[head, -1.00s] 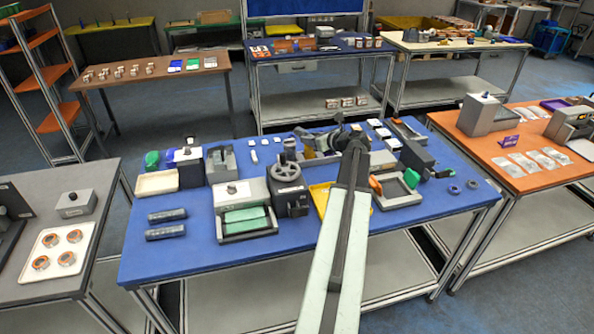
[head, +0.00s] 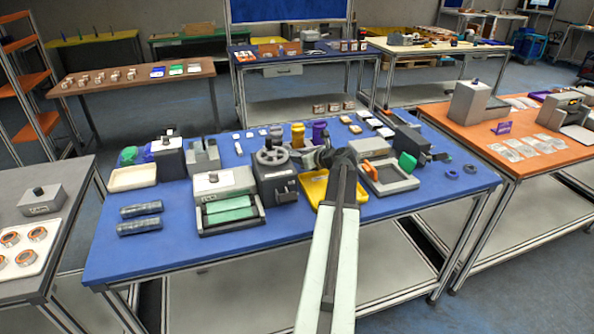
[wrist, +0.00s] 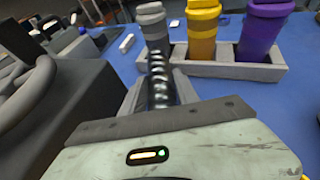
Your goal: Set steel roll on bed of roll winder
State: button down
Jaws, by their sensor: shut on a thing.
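In the head view my gripper (head: 326,157) is right of a dark machine with a handwheel (head: 272,156), and the arm hides the roll's lower part. I cannot tell which machine is the roll winder.
A yellow roll (wrist: 202,30) and a purple roll (wrist: 264,30) stand upright in the rack. A yellow tray (head: 318,191) lies below my arm. A grey tray with a green piece (head: 390,178) is to the right.

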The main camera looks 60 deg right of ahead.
notch_tip(320, 180, down, 4)
jog(key=b, duration=0.3)
jog(key=shift+f, duration=0.1)
jog(key=shift+r, duration=0.25)
jog(key=shift+f, duration=0.1)
jog(key=c, duration=1.3)
grip_release()
jog(key=shift+f, duration=0.1)
jog(key=shift+c, duration=0.2)
jog(key=o, duration=0.4)
